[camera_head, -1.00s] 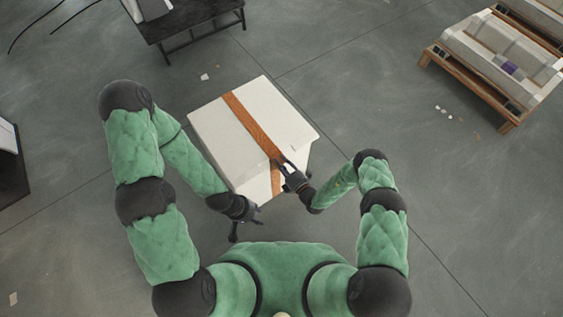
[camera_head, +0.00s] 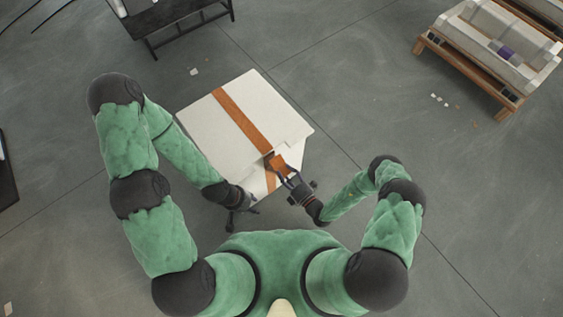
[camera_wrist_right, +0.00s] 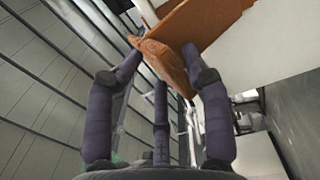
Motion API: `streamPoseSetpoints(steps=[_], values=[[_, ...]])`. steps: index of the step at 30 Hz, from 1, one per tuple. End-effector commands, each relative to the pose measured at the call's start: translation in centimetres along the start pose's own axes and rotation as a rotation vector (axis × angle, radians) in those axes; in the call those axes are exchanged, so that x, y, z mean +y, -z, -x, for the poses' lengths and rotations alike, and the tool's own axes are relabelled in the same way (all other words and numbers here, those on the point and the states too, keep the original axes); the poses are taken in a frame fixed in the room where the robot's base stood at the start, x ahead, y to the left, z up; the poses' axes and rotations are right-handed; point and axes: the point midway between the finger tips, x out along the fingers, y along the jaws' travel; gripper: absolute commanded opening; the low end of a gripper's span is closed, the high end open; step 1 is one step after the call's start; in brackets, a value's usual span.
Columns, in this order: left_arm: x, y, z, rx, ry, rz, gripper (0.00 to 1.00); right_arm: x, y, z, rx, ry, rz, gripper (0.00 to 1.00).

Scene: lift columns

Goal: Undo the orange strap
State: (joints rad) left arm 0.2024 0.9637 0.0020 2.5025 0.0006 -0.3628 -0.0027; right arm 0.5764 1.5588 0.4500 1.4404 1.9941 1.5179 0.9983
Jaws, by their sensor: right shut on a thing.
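The orange strap (camera_head: 238,115) runs across the top of a white box (camera_head: 265,105) and continues down its near side (camera_head: 271,181). At the near top edge, a strap piece stands out from the box. My right gripper (camera_head: 286,172) is shut on this piece. The right wrist view shows the strap's folded orange end (camera_wrist_right: 165,58) between my dark fingers. My left gripper (camera_head: 241,214) is by the box's near left corner, with its fingers spread and nothing seen between them. Whether it touches the box cannot be told.
A dark table (camera_head: 185,33) stands at the back left. A wooden pallet (camera_head: 470,73) with wrapped pale goods is at the upper right. The grey floor around the box is mostly clear, with small scraps.

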Motion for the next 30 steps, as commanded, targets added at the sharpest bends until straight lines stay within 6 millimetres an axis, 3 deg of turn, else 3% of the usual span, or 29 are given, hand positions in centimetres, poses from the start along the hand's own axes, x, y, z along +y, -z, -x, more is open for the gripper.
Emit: streamPoseSetpoints(steps=[1,9,30], values=[[-0.3,-0.1,-0.9,-0.002,0.0,0.0,0.4,-2.1,0.5,0.8,-0.004,0.042,-0.013,0.0],[-0.9,0.0,-2.4,-0.002,0.0,0.0,0.4,-3.8,0.5,2.0,0.0,0.04,-0.009,0.0],[-1.1,0.1,-3.1,-0.001,0.0,0.0,0.4,-4.5,0.3,2.2,0.007,0.034,0.0,0.15]])
